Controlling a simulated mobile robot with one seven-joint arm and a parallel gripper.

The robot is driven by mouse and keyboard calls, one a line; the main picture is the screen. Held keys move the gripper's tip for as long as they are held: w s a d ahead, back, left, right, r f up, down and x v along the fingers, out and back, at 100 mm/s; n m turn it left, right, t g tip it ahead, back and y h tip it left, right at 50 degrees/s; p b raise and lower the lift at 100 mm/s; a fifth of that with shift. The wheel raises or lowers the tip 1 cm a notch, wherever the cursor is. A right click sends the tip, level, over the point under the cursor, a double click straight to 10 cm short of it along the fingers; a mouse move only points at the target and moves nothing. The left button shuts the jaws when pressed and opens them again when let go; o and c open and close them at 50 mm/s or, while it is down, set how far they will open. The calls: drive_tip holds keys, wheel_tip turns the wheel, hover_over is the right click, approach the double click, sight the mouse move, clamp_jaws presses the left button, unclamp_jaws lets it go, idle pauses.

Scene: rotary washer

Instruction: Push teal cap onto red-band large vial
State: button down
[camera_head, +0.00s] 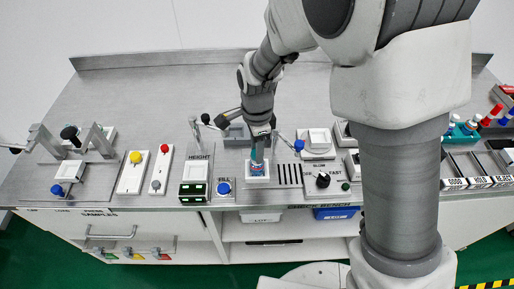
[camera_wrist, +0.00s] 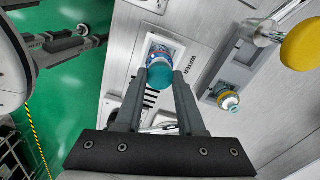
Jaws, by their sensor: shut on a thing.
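My gripper (camera_wrist: 163,82) is shut on the teal cap (camera_wrist: 159,76), with one finger on each side of it. The cap sits over the end of a vial (camera_wrist: 167,53) that shows bluish with a little red at its edge. The vial stands in a white square holder (camera_wrist: 177,43). I cannot tell how far down the cap sits. In the head view my gripper (camera_head: 258,152) points down over the white holder (camera_head: 257,184), and a teal patch shows between the fingers. Most of the vial is hidden.
A blue knob (camera_head: 224,188) and a height display (camera_head: 194,183) stand left of the holder. A slotted plate (camera_head: 289,174) and a black knob (camera_head: 323,180) are right of it. A small bottle-like piece (camera_wrist: 228,101) and a yellow-topped piece (camera_wrist: 302,45) show in the wrist view.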

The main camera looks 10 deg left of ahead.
drive_tip(key=shift+c, duration=2.2)
unclamp_jaws()
drive_tip(key=shift+r, duration=0.1)
wheel_tip(320, 180, up, 16)
drive_tip(key=p, duration=0.1)
drive_tip(key=d+r+n, duration=0.2)
drive_tip(key=d+r, duration=0.2)
drive_tip(key=d, duration=0.2)
drive_tip(key=s+d+r+n+t, duration=0.3)
drive_tip(key=s+d+n, duration=0.7)
drive_tip(key=d, duration=0.7)
drive_tip(key=s+t, duration=0.2)
drive_tip(key=s, duration=0.1)
drive_tip(key=shift+s+d+t, duration=0.25)
drive_tip(key=shift+s+t, duration=0.05)
drive_tip(key=shift+s, duration=0.1)
